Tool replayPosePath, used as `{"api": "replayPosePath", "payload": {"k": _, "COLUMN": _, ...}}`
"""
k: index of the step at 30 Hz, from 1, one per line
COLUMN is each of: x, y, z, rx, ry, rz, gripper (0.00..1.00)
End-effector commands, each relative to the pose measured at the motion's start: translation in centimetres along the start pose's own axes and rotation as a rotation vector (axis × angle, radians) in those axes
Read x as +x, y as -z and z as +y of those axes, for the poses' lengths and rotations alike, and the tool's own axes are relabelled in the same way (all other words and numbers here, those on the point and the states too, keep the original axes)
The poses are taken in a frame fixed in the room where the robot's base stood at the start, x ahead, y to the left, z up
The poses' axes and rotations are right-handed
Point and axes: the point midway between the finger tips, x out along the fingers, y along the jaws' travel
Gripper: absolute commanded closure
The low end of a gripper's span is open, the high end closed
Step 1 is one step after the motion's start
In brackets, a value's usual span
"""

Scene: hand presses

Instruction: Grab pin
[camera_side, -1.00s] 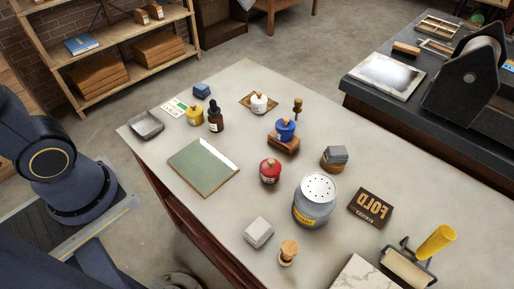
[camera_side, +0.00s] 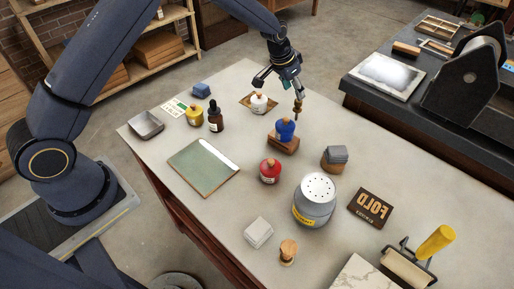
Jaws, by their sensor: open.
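A slim brown upright piece with a knobbed top, which looks like the pin (camera_side: 298,107), stands on the grey table behind the blue-topped jar. My gripper (camera_side: 278,88) hangs over the far part of the table with its fingers spread and nothing visible between them. One finger reaches close to the pin's top and partly covers it. The other finger is to the left, above the white jar. I cannot tell whether the near finger touches the pin.
The blue jar (camera_side: 285,130) on its wooden block stands just in front of the pin. The white jar (camera_side: 259,103) is to the left. A grey block on a wooden base (camera_side: 335,157), a red jar (camera_side: 270,170) and a grey canister (camera_side: 315,202) stand nearer.

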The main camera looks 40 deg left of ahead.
Motion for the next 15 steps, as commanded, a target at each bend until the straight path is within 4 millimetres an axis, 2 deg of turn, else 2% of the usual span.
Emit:
{"api": "replayPosePath", "payload": {"k": 3, "x": 2.2, "y": 0.0, "z": 0.0, "rx": 0.000, "ry": 0.000, "rz": -0.002, "gripper": 0.44}}
{"api": "replayPosePath", "payload": {"k": 11, "x": 4.4, "y": 0.0, "z": -0.1, "rx": 0.000, "ry": 0.001, "rz": 0.000, "gripper": 0.44}}
{"api": "replayPosePath", "payload": {"k": 15, "x": 6.7, "y": 0.1, "z": -0.1, "rx": 0.000, "ry": 0.000, "rz": -0.001, "gripper": 0.44}}
